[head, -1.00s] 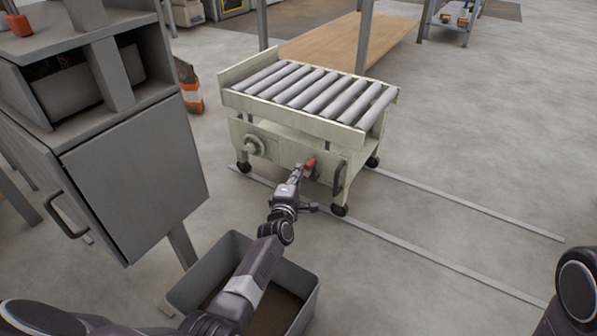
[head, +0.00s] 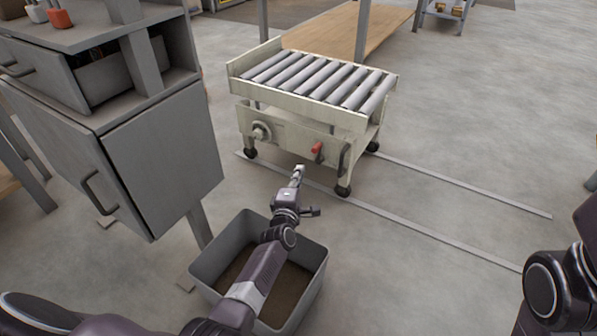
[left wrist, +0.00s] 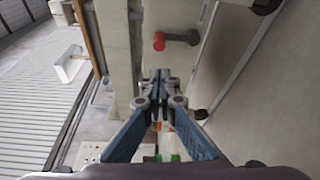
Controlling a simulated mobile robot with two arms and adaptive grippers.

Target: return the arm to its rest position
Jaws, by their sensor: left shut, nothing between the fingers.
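My left arm reaches out from the bottom of the head view, above a grey bin. My left gripper (head: 299,171) is shut and empty, in front of the roller cart (head: 301,127) and apart from its red-handled lever (head: 317,148). In the left wrist view the closed fingers (left wrist: 163,78) point toward the cart, and the red knob (left wrist: 159,41) shows beyond their tips with a gap between. Part of my right arm shows at the right edge of the head view; its gripper is out of sight.
The grey open bin (head: 318,262) stands on the floor under my left arm. A grey cabinet (head: 165,160) with a handle is close on the left. Two floor rails (head: 430,232) run right from the cart. The floor on the right is clear.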

